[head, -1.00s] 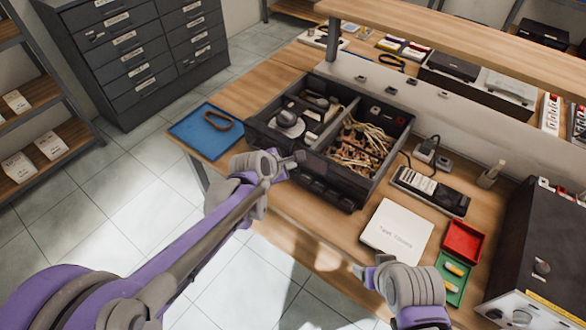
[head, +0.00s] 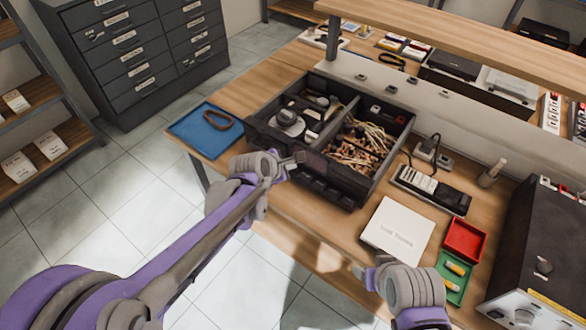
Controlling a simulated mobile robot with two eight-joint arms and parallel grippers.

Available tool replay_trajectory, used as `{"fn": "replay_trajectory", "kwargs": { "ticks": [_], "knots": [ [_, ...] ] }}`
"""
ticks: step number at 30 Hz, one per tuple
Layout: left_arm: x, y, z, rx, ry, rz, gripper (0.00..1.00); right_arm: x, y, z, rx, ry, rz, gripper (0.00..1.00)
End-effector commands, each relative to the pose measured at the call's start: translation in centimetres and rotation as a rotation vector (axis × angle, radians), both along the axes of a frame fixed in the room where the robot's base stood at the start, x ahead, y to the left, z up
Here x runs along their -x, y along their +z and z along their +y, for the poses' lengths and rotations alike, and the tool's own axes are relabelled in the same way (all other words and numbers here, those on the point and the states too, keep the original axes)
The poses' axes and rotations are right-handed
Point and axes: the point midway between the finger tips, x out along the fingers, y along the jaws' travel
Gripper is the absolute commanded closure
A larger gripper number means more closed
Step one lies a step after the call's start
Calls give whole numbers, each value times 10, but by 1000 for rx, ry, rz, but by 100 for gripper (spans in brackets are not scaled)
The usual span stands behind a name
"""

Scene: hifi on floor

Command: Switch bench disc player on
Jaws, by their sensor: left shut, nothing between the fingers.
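I cannot tell for certain which device is the disc player. A flat black unit (head: 452,66) lies on the far side of the bench under the raised shelf, and a flat silver-topped unit (head: 511,86) lies right of it. A large black box with a knob (head: 545,240) stands at the right edge. My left gripper (head: 297,159) is shut and empty at the near side of the black parts organizer (head: 340,190), seen from above; I cannot tell whether it touches. My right gripper (head: 359,270) is by the bench's front edge; its fingers are too small to read.
The organizer holds tools and wires. A blue tray (head: 182,140), black meter-like device (head: 432,190), white box (head: 397,230), red bin (head: 464,240) and green bin (head: 447,289) sit on the bench (head: 262,77). Drawer cabinets (head: 140,60) stand behind left; the floor at left is clear.

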Motion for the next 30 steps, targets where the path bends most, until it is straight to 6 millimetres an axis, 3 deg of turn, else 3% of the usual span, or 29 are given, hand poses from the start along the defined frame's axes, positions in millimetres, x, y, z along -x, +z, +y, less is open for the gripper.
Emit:
{"fn": "replay_trajectory", "kwargs": {
  "ticks": [30],
  "knots": [
    [0,17,0,-1,0,1,100,-2,12,0,0,0,-5,30]
  ]
}}
